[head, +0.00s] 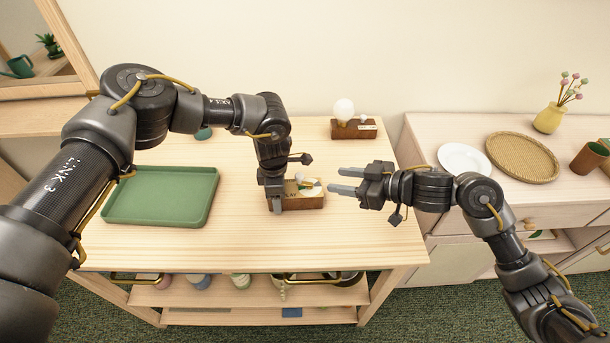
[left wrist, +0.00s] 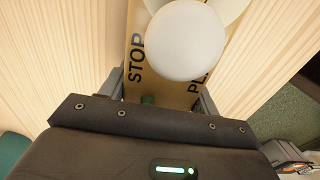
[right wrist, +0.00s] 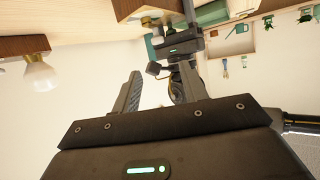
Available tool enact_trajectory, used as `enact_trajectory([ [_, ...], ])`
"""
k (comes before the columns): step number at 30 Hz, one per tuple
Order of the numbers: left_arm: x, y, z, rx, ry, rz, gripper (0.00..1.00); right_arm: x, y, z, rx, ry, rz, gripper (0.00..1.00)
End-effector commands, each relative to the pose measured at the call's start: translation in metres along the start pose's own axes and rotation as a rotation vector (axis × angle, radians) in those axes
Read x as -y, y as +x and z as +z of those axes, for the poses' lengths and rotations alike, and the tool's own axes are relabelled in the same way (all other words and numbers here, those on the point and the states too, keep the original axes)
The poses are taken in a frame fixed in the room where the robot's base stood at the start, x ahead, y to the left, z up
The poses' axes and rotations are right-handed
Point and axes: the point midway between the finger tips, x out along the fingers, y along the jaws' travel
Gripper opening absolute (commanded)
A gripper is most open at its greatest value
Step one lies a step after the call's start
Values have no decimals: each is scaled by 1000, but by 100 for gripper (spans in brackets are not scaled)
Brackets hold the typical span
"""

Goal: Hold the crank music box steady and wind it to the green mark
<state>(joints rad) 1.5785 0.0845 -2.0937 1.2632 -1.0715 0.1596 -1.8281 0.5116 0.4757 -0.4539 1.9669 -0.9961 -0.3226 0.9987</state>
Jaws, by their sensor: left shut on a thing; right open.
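A small brown wooden music box (head: 305,202) stands on the pale wooden table, with a light top plate and a pale rounded part above it. My left gripper (head: 277,208) is shut on its left part from above. The left wrist view shows the plate (left wrist: 137,45) lettered STOP and partly PL, a white ball (left wrist: 186,40) over it, and a small green spot (left wrist: 148,100) near the gripper. My right gripper (head: 340,180) is open and empty, just right of the box and apart from it, fingers pointing left. I cannot make out the crank clearly.
A second brown box with a white globe (head: 344,109) stands at the table's back. A green tray (head: 160,197) lies at left. The right cabinet holds a white plate (head: 464,158), a woven tray (head: 522,157) and a yellow vase (head: 549,118). The table's front right is clear.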

Motion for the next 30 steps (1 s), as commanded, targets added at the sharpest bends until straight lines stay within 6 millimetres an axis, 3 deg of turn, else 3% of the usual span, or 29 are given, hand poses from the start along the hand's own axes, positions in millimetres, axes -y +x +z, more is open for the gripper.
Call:
enact_trajectory([
  [6, 0, -1, 0, 1, -1, 1, 28, 1, -4, 2, 14, -17, 26, 43],
  [11, 0, -1, 0, 1, -1, 1, 28, 1, 7, 1, 11, -13, 24, 43],
  [24, 0, -1, 0, 1, 0, 1, 28, 0, 88, 2, 13, -14, 22, 43],
  [30, 0, -1, 0, 1, 0, 1, 28, -2, 110, 3, 12, -13, 24, 43],
])
